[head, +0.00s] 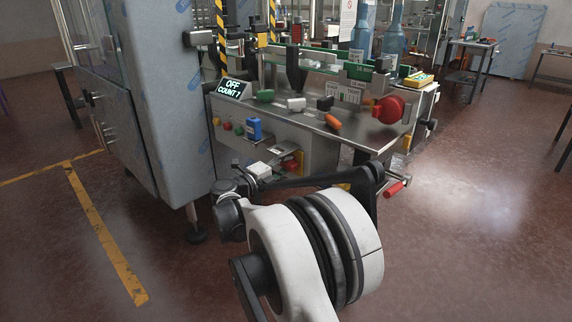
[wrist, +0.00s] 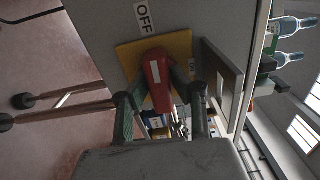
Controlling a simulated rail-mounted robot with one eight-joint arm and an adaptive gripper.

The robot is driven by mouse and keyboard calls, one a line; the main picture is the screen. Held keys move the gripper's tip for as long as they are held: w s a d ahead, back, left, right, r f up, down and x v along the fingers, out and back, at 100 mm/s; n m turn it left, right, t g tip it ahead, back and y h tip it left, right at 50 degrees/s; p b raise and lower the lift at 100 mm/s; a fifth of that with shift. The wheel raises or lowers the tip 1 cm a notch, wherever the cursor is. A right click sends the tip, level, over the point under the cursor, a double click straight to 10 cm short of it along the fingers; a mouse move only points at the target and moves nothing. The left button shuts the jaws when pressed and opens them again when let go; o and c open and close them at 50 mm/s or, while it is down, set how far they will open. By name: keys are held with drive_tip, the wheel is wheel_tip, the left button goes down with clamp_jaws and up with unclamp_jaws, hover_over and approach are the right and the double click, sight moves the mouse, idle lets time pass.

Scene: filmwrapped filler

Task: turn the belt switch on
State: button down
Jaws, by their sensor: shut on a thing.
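The belt switch is a red handle (wrist: 157,88) on a yellow plate (wrist: 127,58), on the side of the machine. An OFF label (wrist: 145,17) sits beside the plate in the wrist view. My gripper (wrist: 160,84) has one finger on each side of the red handle and is shut on it. In the head view the red switch (head: 289,166) shows low on the machine front, with my gripper (head: 279,167) at it and partly covering it. The display (head: 233,89) above reads OFF and a count line.
A blue container (head: 254,128) stands by small buttons on the front panel. The metal table (head: 310,124) above holds several small objects and a red round part (head: 388,109). A tall grey cabinet (head: 170,90) stands left. The floor in front is clear.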

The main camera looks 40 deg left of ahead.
drive_tip(key=m, duration=0.3)
drive_tip(key=shift+m, duration=0.4)
drive_tip(key=m, duration=0.4)
drive_tip(key=shift+m+p, duration=0.3)
drive_tip(key=shift+p, duration=0.1)
drive_tip(key=m, duration=0.4)
drive_tip(key=shift+m, duration=2.4)
drive_tip(key=c, duration=1.6)
unclamp_jaws()
drive_tip(key=shift+o, duration=0.2)
drive_tip(key=shift+s, duration=0.1)
drive_tip(key=s+a, duration=0.1)
drive_tip(key=s, duration=1)
drive_tip(key=shift+s, duration=0.4)
